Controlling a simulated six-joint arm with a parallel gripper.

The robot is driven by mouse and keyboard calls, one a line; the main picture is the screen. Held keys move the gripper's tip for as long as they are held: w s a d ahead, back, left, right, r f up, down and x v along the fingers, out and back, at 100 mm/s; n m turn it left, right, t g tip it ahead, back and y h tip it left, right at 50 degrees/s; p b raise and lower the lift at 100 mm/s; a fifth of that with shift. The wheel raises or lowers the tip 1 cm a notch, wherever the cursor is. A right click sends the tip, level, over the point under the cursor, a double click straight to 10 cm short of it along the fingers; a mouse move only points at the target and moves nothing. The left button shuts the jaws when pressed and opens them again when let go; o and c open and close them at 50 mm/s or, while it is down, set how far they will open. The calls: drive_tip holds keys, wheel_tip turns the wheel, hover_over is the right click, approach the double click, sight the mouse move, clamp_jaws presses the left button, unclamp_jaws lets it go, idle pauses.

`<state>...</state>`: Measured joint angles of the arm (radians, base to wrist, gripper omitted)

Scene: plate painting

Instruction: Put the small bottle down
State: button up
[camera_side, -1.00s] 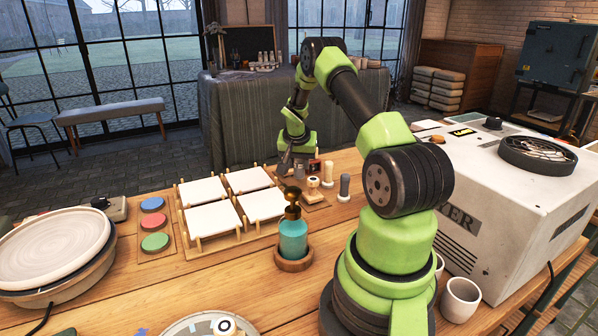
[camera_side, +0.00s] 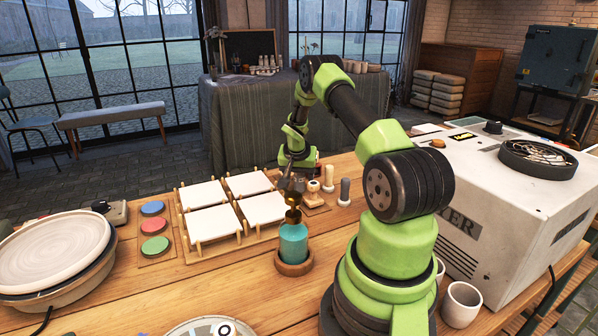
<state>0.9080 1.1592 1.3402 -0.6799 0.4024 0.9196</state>
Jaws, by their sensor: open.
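A teal bottle (camera_side: 293,243) with an amber and dark top stands upright in a round wooden holder (camera_side: 294,268) on the table. Which object is the small bottle is not certain; this teal one is the only clear bottle near my arm. My gripper (camera_side: 289,184) is open, with its fingers pointing down just above and behind the bottle's top in the side view. I cannot tell whether the fingers touch the top, since they overlap there and are small and dark.
White square tiles on wooden racks (camera_side: 243,232) lie left of the bottle. Small stamps (camera_side: 345,191) stand on its right, close to my gripper. Colour pads (camera_side: 154,247) and a round plate (camera_side: 52,252) are further left. A white kiln-like box (camera_side: 500,215) is at right.

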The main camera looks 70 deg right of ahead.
drive_tip(key=w+v, duration=0.1)
drive_tip(key=v, duration=1.1)
drive_tip(key=w+a+r+n+t+y, duration=0.1)
drive_tip(key=a+r+n+t, duration=0.3)
drive_tip(key=a+r, duration=1.2)
drive_tip(key=s+a+n+t+y, duration=0.1)
drive_tip(key=s+a+n, duration=0.3)
drive_tip(key=a, duration=0.5)
drive_tip(key=s+a+n+t+y, duration=0.1)
drive_tip(key=s+a+n+y, duration=0.3)
drive_tip(key=s+a, duration=0.4)
drive_tip(key=shift+a+r+t, duration=0.3)
drive_tip(key=shift+a+r, duration=0.2)
drive_tip(key=shift+a, duration=0.55)
